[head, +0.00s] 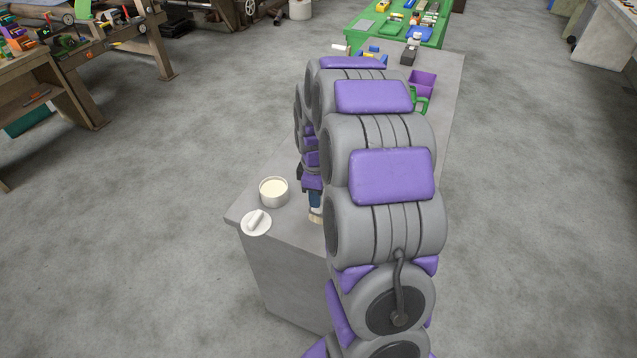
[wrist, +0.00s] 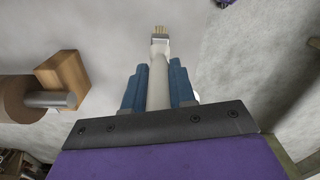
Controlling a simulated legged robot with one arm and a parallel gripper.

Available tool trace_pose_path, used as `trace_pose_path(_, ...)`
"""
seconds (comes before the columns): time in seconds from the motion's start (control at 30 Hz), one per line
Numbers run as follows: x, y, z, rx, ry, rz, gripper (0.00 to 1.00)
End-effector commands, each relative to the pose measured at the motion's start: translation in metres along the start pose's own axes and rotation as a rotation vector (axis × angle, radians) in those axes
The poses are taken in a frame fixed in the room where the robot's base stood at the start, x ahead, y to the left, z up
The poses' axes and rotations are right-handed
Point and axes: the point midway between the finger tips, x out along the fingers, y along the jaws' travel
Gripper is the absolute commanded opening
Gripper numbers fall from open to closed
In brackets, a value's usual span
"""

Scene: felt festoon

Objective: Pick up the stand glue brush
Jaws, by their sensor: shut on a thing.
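The glue brush has a pale handle and tan bristles. It shows in the wrist view (wrist: 159,50), its bristle end pointing away from my wrist. My gripper (wrist: 157,78) is shut on the handle, with one blue finger on each side. In the head view my arm hides most of the gripper and brush. Part of a blue finger shows low beside the arm, over the near end of the grey bench (head: 438,125). A stand for the brush cannot be made out.
An open pot of cream-coloured glue (head: 273,191) and a white lid with a knob (head: 256,222) stand at the bench's near left corner. A purple box (head: 422,83) is farther back. A wooden block (wrist: 62,75) shows left in the wrist view.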

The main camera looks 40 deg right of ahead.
Motion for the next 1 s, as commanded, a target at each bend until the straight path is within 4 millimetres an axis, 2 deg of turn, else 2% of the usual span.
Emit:
trace_pose_path(0.03,-0.003,-0.011,0.001,-0.002,-0.001,-0.002,0.00)
trace_pose_path(0.2,-0.006,-0.043,0.004,-0.002,-0.002,-0.002,0.00)
trace_pose_path(0.5,-0.009,-0.086,0.007,-0.002,0.000,0.000,0.00)
trace_pose_path(0.7,-0.010,-0.101,0.008,-0.001,-0.001,-0.001,0.00)
trace_pose_path(1.0,-0.010,-0.105,0.008,0.000,0.001,0.001,0.00)
